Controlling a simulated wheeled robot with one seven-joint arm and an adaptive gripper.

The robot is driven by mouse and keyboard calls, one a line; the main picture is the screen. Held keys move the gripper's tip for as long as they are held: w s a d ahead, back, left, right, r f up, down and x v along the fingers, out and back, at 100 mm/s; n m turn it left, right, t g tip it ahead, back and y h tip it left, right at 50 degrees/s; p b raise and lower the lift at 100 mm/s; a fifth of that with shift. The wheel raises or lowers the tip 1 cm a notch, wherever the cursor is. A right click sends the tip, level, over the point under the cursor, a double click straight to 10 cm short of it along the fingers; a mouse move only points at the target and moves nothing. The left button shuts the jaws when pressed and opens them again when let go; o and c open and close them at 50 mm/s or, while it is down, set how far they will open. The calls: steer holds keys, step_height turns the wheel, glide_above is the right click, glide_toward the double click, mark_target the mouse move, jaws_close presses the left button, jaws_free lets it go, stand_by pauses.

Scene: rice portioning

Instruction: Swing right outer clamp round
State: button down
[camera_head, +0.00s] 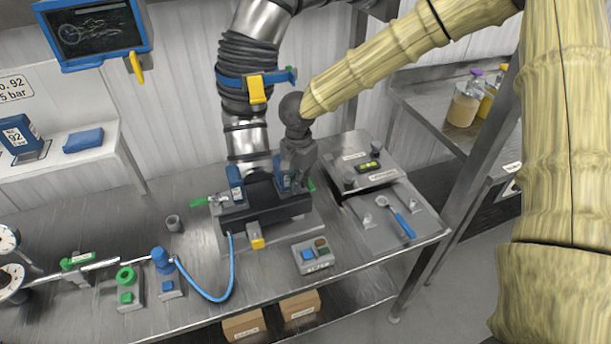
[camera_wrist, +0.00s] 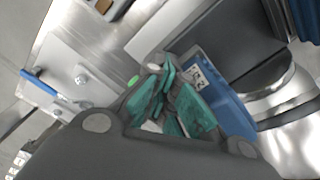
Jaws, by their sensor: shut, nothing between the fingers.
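The dark clamping fixture (camera_head: 262,211) stands on the steel bench under the vertical metal pipe. Its right outer clamp (camera_head: 281,174) is blue, with a green handle tip (camera_head: 311,185) poking out beside my gripper. In the wrist view this clamp (camera_wrist: 222,104) is a blue block with a white label, right of the fingers, and a green tip (camera_wrist: 133,80) shows to their left. My gripper (camera_head: 300,183) is shut and points down at the clamp. Its teal fingers (camera_wrist: 166,92) hide part of the clamp arm; I cannot tell whether they touch it. The left clamp (camera_head: 236,187) has a green handle reaching left.
Right of the fixture are a plate with a level (camera_head: 369,166) and a tray holding a blue-handled tool (camera_head: 402,222). A button box (camera_head: 312,256) stands in front. A blue hose (camera_head: 205,296) curves at left.

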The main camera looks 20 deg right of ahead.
mark_target(312, 185)
steer(key=shift+s+d+f, duration=0.1)
steer(key=shift+d+p, duration=0.7)
steer(key=shift+p, duration=0.1)
steer(key=shift+d+f, duration=0.1)
steer(key=shift+d, duration=0.25)
steer(key=shift+d+p, duration=0.7)
steer(key=shift+p, duration=0.1)
steer(key=shift+d, duration=0.5)
steer(key=shift+d+p, duration=0.1)
steer(key=shift+p, duration=0.2)
